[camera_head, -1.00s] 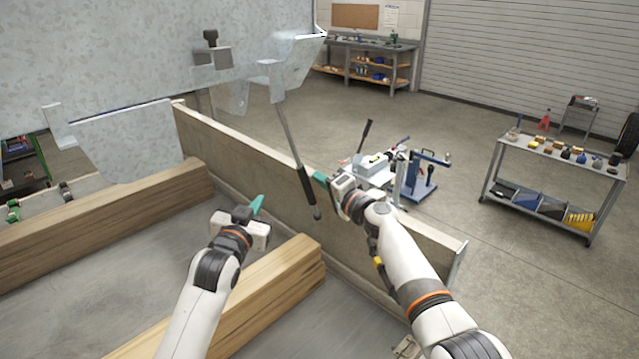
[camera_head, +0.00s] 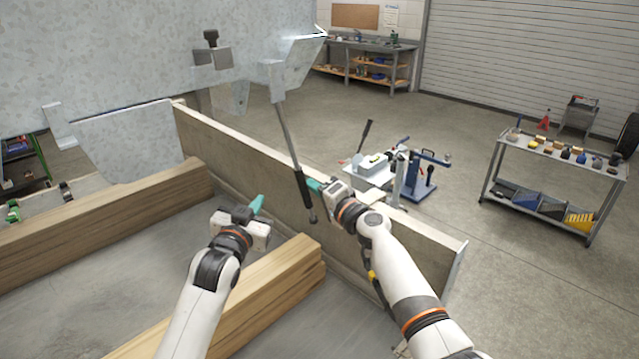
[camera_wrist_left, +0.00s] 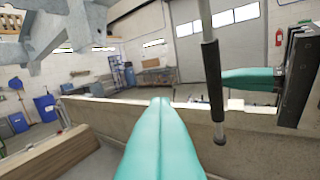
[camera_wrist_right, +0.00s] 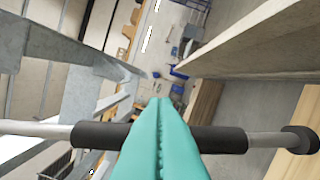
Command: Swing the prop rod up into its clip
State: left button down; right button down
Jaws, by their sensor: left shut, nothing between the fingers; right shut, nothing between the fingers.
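The prop rod (camera_head: 287,135) hangs steeply from a bracket (camera_head: 272,79) on the raised metal panel. Its black grip (camera_head: 303,188) and knobbed lower end are in front of the side board. My right gripper (camera_head: 315,186) is shut, its teal fingertips close against the grip's right side. In the right wrist view the shut fingers (camera_wrist_right: 159,110) cross in front of the black grip (camera_wrist_right: 220,139); contact is unclear. My left gripper (camera_head: 257,204) is shut and empty, left of the rod; the left wrist view shows the rod (camera_wrist_left: 212,75) beyond its fingertips. I cannot surely identify the clip.
The pale side board (camera_head: 380,225) runs behind the rod and the right gripper. Timber beams (camera_head: 270,295) lie on the trailer floor by my left arm. The metal panel (camera_head: 120,60) overhangs the upper left. A cart (camera_head: 560,165) stands farther off at right.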

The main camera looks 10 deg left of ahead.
pick_arm(q)
jog(key=c, duration=1.3)
grip_release()
jog(key=shift+s, duration=0.1)
